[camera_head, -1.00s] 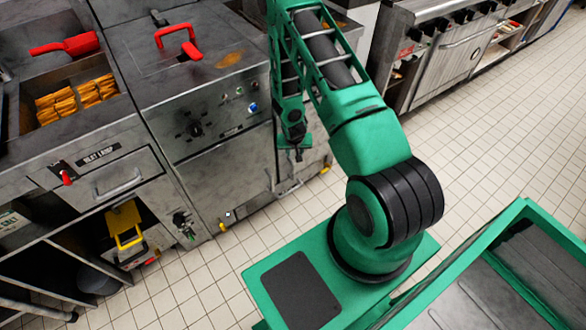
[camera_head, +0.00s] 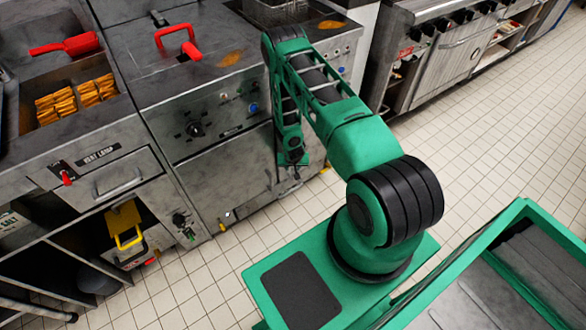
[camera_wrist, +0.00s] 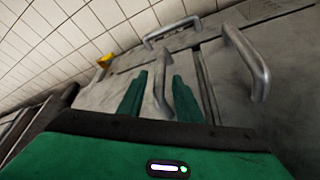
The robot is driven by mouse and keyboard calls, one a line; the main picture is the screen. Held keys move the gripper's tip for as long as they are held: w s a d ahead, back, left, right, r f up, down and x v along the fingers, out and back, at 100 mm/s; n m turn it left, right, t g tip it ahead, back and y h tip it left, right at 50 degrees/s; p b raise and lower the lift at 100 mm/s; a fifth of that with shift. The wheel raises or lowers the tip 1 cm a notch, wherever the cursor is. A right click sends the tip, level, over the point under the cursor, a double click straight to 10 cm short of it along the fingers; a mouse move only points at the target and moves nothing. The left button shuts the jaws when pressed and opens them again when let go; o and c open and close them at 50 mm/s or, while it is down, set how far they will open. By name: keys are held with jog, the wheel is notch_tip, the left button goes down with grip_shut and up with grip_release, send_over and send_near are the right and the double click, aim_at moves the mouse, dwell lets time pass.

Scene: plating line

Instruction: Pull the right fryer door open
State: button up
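The right fryer door (camera_head: 314,147) is mostly hidden behind my arm in the head view. The left fryer door (camera_head: 222,185) beside it is closed. My gripper (camera_head: 290,174) is low at the fryer front, and its fingers are too small to read there. In the wrist view my gripper (camera_wrist: 160,92) is open, with two green fingers apart. A metal bar handle (camera_wrist: 161,82) shows between them, with gaps on both sides; its depth between the fingers is hard to tell. A second bar handle (camera_wrist: 248,65) stands to the right, across a panel seam.
A third handle (camera_wrist: 172,31) is beyond the fingertips. A red-handled lid (camera_head: 178,42) and a fry bin (camera_head: 75,100) are on the counter at left. Tiled floor (camera_head: 470,130) is clear to the right. My green base is below.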

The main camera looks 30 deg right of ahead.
jog(key=shift+w+d+f, duration=0.1)
jog(key=shift+w+f, duration=0.05)
jog(key=shift+f, duration=0.3)
grip_shut()
jog(key=shift+d, duration=0.1)
